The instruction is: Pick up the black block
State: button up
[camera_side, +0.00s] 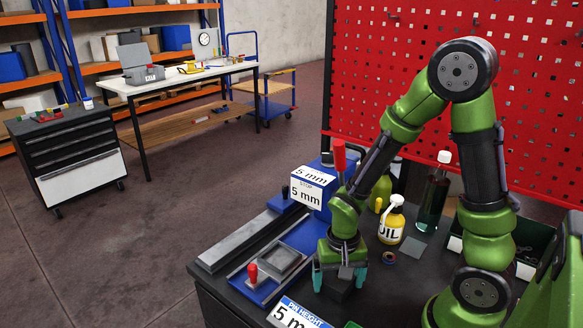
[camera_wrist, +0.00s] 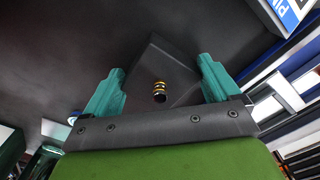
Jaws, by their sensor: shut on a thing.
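The black block (camera_side: 338,288) is a small dark block between the two teal fingers of my gripper (camera_side: 340,280), low over the black work table (camera_side: 224,291). In the wrist view the block (camera_wrist: 152,62) shows as a dark, turned square with one corner pointing up, and my gripper (camera_wrist: 161,66) has a finger on each side of it. My gripper is shut on the block. The block's underside is hard to make out against the dark table, so I cannot tell whether it touches the surface.
A blue fixture with a red-handled clamp (camera_side: 254,275) lies left of my gripper. A "5 mm" sign (camera_side: 297,314) is in front, and a "5 mm" stop block (camera_side: 312,188) stands behind.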

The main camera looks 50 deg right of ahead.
notch_tip(320, 180, up, 9)
jog(key=shift+r, duration=0.1)
jog(key=w+a, duration=0.1)
jog(key=w, duration=0.8)
jog(key=w+a+f, duration=0.1)
jog(key=w, duration=0.4)
jog(key=shift+w+a, duration=0.3)
jog(key=shift+w+r, duration=0.15)
jog(key=shift+r, duration=0.05)
jog(key=shift+f, duration=2.15)
jog(key=shift+f, duration=0.6)
dwell(0.3)
jog(key=o, duration=1)
